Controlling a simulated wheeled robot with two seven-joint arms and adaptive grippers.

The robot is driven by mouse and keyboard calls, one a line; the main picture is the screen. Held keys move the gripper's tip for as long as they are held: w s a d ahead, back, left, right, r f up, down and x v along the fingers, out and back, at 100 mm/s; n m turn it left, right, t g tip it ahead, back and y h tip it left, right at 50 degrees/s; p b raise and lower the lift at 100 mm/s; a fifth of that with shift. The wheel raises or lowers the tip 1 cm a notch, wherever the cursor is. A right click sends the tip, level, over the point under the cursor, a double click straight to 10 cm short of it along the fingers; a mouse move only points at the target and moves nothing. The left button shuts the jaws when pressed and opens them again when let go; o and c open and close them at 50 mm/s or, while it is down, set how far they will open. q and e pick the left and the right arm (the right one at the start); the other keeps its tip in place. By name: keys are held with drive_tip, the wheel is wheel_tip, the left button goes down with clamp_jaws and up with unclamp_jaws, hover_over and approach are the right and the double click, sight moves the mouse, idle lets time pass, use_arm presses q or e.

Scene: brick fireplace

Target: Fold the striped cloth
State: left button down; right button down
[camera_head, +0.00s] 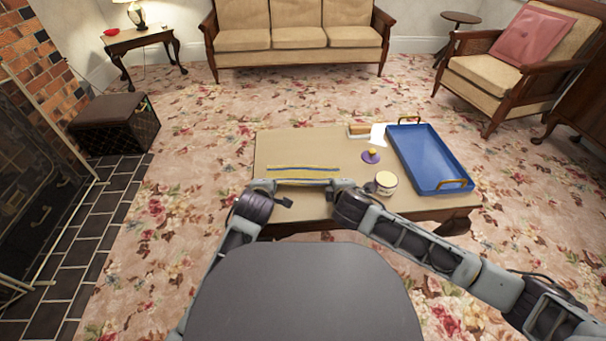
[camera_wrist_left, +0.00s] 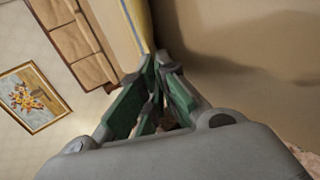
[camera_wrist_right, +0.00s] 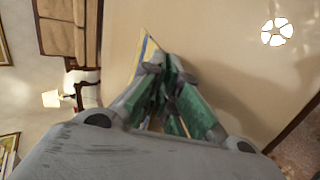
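The striped cloth (camera_head: 303,168) lies at the near left part of the table, with blue and yellow stripes showing. A paler strip of it runs between my two grippers, along the near side. My left gripper (camera_head: 274,186) is at its left end and my right gripper (camera_head: 333,184) at its right end. In the left wrist view the fingers (camera_wrist_left: 157,62) close together at the cloth's edge (camera_wrist_left: 133,22). In the right wrist view the fingertips (camera_wrist_right: 165,68) are also together at the cloth's corner (camera_wrist_right: 141,55). The pinched parts are hidden by the fingers.
On the table (camera_head: 400,205), a blue tray (camera_head: 425,155) with gold handles stands at the right. A round jar (camera_head: 385,183) stands near my right arm. A purple and yellow object (camera_head: 371,156) and a wooden item (camera_head: 359,130) lie behind. The table's back left is clear.

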use_arm(q)
drive_tip(key=c, duration=1.4)
unclamp_jaws()
use_arm(e)
drive_tip(key=c, duration=1.4)
unclamp_jaws()
use_arm(q)
drive_tip(key=shift+o, duration=0.2)
use_arm(e)
drive_tip(key=shift+o, duration=0.2)
